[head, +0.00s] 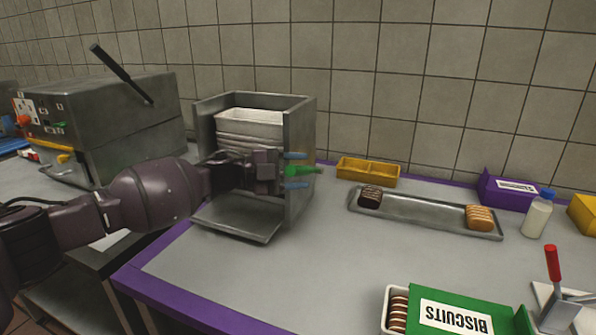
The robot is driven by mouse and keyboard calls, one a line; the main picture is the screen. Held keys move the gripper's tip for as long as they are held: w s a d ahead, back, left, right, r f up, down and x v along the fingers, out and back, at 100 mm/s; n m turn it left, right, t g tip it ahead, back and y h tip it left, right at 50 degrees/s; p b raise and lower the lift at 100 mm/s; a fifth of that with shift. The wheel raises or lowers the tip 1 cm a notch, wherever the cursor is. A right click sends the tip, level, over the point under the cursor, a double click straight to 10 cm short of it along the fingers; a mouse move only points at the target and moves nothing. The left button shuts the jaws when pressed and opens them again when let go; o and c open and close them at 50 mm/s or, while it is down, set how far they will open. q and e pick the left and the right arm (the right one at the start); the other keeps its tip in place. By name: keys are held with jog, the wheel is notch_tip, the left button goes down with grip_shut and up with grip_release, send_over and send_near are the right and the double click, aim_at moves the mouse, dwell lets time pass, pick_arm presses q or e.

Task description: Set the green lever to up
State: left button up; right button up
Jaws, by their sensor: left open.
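The green lever (303,171) sticks out at the right side of an open-fronted metal box (301,130) and points roughly sideways to the right. My left gripper (296,170) reaches across the front of the box from the left. Its two blue fingertips are apart, one above and one below the lever in the picture. I cannot tell whether they touch it. The gripper hides the lever's base. My right gripper is not in view.
White stacked trays (250,125) fill the box. A metal machine (120,120) with a black handle stands at left. A yellow tray (367,171), a metal tray (425,214) with two biscuits, a milk bottle (538,214) and a green biscuit box (455,315) stand at right. The counter's front middle is clear.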

pick_arm(q)
jog(key=s+a, duration=0.1)
jog(key=a, duration=0.9)
jog(key=shift+s+a+p, duration=0.15)
jog(key=shift+a+p, duration=0.15)
jog(key=shift+a, duration=0.1)
jog(key=shift+c, duration=0.2)
